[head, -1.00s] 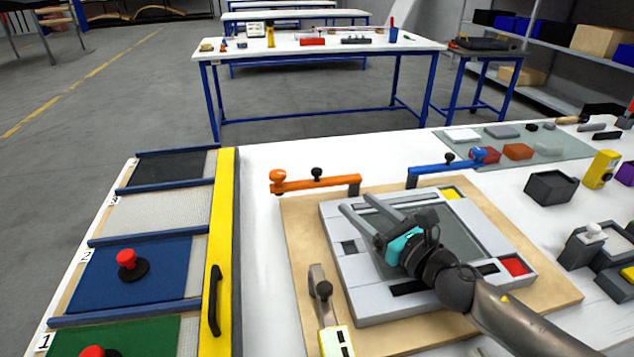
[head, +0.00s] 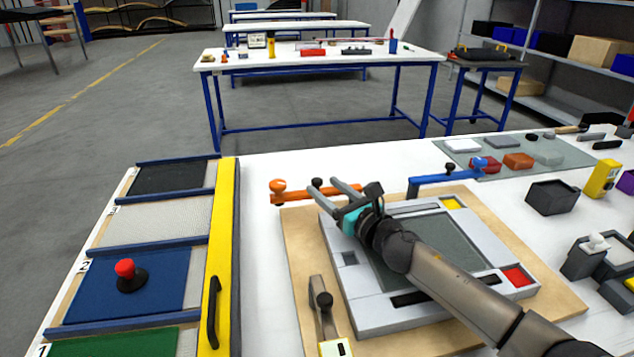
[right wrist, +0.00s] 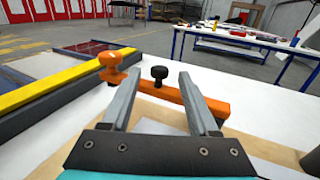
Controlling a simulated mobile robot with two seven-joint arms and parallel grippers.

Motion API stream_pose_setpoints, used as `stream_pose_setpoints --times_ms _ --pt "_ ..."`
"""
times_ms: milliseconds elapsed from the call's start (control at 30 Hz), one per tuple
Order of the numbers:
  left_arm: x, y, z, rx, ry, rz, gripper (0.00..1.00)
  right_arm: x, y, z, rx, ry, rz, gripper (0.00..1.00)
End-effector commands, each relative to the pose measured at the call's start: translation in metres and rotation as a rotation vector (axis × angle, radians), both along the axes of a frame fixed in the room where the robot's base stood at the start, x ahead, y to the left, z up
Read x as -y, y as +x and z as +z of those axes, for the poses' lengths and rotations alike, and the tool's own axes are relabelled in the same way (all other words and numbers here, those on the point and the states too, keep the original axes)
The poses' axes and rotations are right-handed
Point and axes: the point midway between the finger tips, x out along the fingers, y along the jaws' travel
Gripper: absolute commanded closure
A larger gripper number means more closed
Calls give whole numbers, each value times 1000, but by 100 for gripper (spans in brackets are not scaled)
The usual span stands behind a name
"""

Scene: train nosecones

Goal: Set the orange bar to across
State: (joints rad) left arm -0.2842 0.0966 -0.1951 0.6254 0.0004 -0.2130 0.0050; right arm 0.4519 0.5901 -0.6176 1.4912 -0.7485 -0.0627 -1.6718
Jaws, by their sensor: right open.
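The orange bar (head: 299,193) lies along the back edge of the wooden board, with an orange knob at its left end and a black knob partway along. It also shows in the right wrist view (right wrist: 152,88), with its orange knob (right wrist: 112,66) left of my fingers and its black knob between them. My right gripper (head: 333,186) is open and empty, its fingers pointing toward the bar. In the head view the fingers cover the bar's right part. I cannot tell whether they touch it. My left gripper is in neither view.
A blue bar (head: 447,177) stands right of the orange one. The grey frame (head: 349,287) sits on the wooden board (head: 300,258) under my right arm. A yellow rail (head: 222,250) and sliding panels lie at left. A small lever (head: 321,305) is at the front.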

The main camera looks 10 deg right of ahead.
Motion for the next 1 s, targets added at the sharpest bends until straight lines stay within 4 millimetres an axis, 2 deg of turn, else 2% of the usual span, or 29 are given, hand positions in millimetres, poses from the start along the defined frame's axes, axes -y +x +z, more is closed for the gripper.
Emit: stream_pose_setpoints --times_ms 100,300,500,733,1000 --pt "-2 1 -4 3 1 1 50 -8 16 0 1 2 1 39" --pt "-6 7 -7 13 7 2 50 -14 33 -1 1 1 0 39" --pt "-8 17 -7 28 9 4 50 -16 38 0 -1 0 1 39" --pt "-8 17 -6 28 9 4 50 -16 37 0 0 1 1 39" --pt "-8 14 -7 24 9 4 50 -16 37 0 0 1 1 70"
